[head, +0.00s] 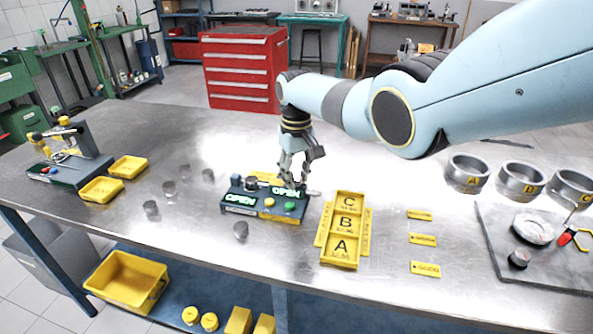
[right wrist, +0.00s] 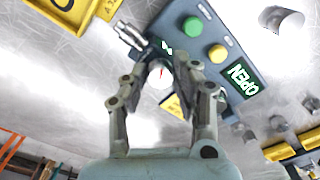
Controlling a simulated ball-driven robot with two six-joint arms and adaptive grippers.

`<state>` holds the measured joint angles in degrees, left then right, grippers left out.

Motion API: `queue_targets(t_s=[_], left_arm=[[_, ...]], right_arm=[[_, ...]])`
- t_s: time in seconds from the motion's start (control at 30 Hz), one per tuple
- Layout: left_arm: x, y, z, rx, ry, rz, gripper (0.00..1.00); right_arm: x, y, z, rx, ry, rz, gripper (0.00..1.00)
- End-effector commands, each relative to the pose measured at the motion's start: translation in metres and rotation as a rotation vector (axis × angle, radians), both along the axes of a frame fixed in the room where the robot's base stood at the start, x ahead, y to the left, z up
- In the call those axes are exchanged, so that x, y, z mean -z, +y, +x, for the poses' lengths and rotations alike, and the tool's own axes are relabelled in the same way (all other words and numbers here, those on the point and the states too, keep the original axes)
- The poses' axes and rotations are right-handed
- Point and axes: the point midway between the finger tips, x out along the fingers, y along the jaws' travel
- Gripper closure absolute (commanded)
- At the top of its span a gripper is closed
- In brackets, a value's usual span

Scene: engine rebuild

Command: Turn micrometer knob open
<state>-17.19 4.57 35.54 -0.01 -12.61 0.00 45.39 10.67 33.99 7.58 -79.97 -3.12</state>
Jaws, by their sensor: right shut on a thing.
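The micrometer station (head: 262,207) is a dark box on the steel table, with lit displays reading OPEN, a yellow button and a green button (head: 290,206). It also shows in the right wrist view (right wrist: 215,28). My right gripper (head: 299,178) reaches down over its right half. In the right wrist view the right gripper (right wrist: 163,72) is shut on a pale round knob (right wrist: 160,76) with a red mark on its face. A metal barrel (right wrist: 132,36) projects beside the fingertips. My left gripper is out of view.
A yellow A/B/C tray (head: 341,259) stands close to the right of the station. Several small dark cylinders (head: 241,230) stand to the left. Metal rings (head: 468,172) and a grey slab (head: 500,245) lie at the right. Yellow bins (head: 101,190) sit at the left.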

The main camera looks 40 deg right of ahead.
Motion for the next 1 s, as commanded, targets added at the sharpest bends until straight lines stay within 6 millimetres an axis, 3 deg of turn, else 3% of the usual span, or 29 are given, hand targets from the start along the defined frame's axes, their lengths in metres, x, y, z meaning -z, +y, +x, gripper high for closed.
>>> queue_targets(t_s=[1.0], left_arm=[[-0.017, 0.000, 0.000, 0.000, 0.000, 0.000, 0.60]], right_arm=[[-0.001, 0.001, 0.002, 0.928, -0.002, 0.000, 1.00]])
